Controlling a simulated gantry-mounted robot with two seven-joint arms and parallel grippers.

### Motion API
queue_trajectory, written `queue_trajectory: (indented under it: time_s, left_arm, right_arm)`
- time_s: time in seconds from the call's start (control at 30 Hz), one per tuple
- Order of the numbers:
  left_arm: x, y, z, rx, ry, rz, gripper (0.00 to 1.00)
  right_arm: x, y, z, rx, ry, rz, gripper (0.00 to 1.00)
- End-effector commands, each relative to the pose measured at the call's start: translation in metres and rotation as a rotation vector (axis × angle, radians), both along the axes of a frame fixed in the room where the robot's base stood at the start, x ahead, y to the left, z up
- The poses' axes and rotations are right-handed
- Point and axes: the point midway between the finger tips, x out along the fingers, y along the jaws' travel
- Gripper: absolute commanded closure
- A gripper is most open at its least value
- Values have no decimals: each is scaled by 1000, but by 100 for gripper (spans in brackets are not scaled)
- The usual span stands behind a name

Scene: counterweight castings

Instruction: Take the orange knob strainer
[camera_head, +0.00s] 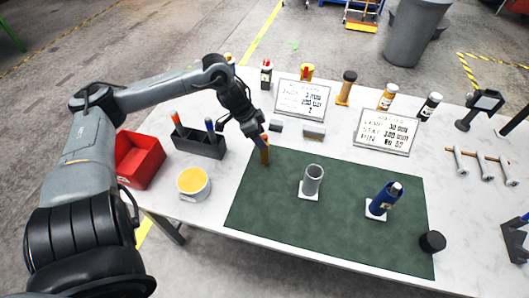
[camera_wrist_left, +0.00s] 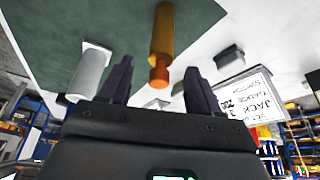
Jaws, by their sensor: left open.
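The orange knob strainer (camera_head: 264,150) stands upright at the top left edge of the green mat (camera_head: 300,230). In the left wrist view it has a yellow-brown body (camera_wrist_left: 162,30) and an orange-red knob (camera_wrist_left: 159,76). My left gripper (camera_head: 260,138) is just above it in the head view, with its fingers partly over its top. In the left wrist view the open fingers (camera_wrist_left: 157,70) have the knob between them, with space on both sides. Contact is not visible. My right gripper is not in view.
A dark holder (camera_head: 200,145) with orange- and blue-topped tools, a red bin (camera_head: 138,160) and a yellow-filled cup (camera_head: 193,184) stand left.

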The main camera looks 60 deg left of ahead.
Motion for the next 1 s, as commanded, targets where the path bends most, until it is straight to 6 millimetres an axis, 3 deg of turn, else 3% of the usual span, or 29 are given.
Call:
queue_trajectory:
  time_s: [0.5, 1.0]
  left_arm:
    - [15, -4, -39, 4, 6, 1, 37]
    - [21, -7, -45, 0, 0, 1, 37]
  right_arm:
    - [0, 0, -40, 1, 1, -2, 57]
    - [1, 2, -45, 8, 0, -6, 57]
